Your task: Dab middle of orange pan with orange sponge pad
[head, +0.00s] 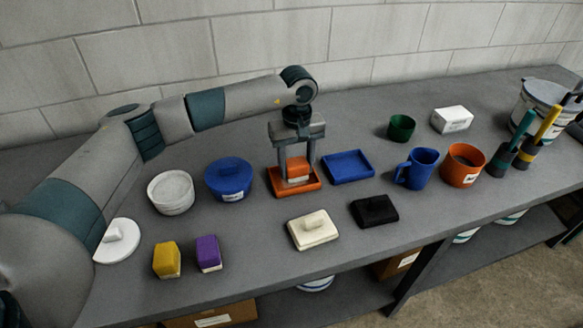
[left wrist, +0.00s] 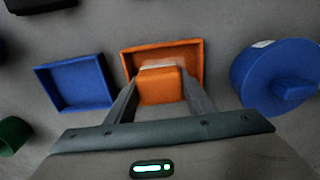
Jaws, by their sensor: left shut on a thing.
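The orange pan (head: 312,187) is a shallow rectangular tray on the grey bench, and it also shows in the left wrist view (left wrist: 193,52). My left gripper (head: 298,174) points down over the pan and is shut on the orange sponge pad (head: 297,167). The pad has an orange top and a pale lower part, and shows between the fingers in the left wrist view (left wrist: 160,87). It is over or in the middle of the pan; I cannot tell whether it touches the floor of the pan. My right gripper is not in view.
A blue tray (head: 348,166) sits close right of the pan, and a lidded blue pot (head: 229,180) stands left. A cream dish with a lid (head: 313,231), black block (head: 374,211), yellow sponge (head: 167,261) and purple sponge (head: 209,254) lie nearer the front. A blue mug (head: 420,168) stands right.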

